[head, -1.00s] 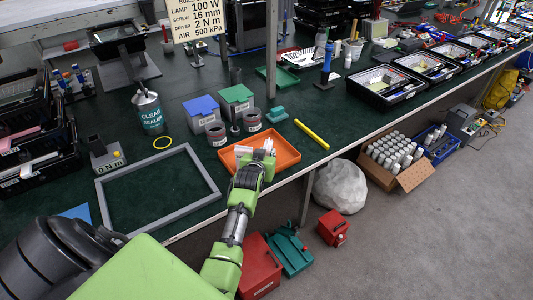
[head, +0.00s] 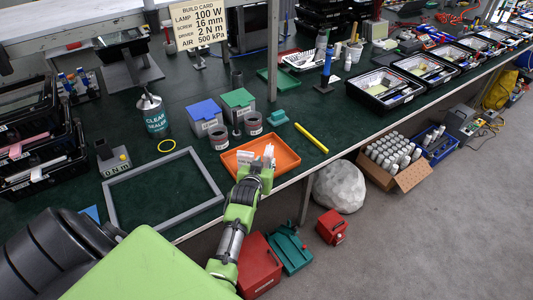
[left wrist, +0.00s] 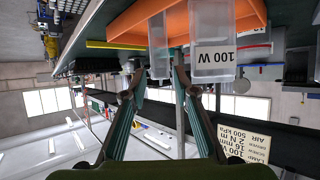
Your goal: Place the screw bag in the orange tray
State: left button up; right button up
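The orange tray (head: 288,150) lies near the table's front edge; its underside or wall shows at the top of the left wrist view (left wrist: 130,24). My left gripper (head: 256,166) is over the tray. In the left wrist view its fingertips (left wrist: 160,72) are close around a narrow clear packet (left wrist: 158,42), which looks like the screw bag. It has no readable label. A wider clear packet marked 100 W (left wrist: 212,40) is beside it, outside the fingers. Whether the held packet touches the tray floor is hidden. My right gripper is not seen.
A grey frame (head: 214,186) lies left of the tray. Dark grey rings (head: 218,138), blue-lidded (head: 203,112) and green-lidded (head: 238,100) boxes stand behind it. A yellow bar (head: 311,138) lies to the right. A build card (head: 200,24) hangs above.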

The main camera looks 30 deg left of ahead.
pick_arm(q)
jog(key=p+v, duration=0.5)
jog(key=v, duration=0.2)
jog(key=shift+f, duration=0.1)
jog(key=s+d+f+m+g+h, duration=0.1)
jog(key=s+d+f+g, duration=0.1)
jog(key=s+d+f, duration=0.5)
jog(key=s+d+f+m+g+h, duration=0.15)
jog(key=s+f, duration=0.25)
jog(key=f, duration=0.7)
jog(key=s+d+f+m+g+h, duration=0.2)
jog(key=s+d+f, duration=0.3)
jog(key=f, duration=0.4)
jog(key=s+f+g, duration=0.1)
jog(key=s+f, duration=0.3)
jog(key=s, duration=0.6)
jog(key=s+f+m+g, duration=0.1)
jog(key=s+f, duration=0.3)
jog(key=s, duration=0.6)
jog(key=s+f+m+g, duration=0.1)
jog(key=s+f+g, duration=0.2)
jog(key=s, duration=0.7)
jog(key=shift+s+f, duration=0.4)
jog(key=shift+f, duration=0.4)
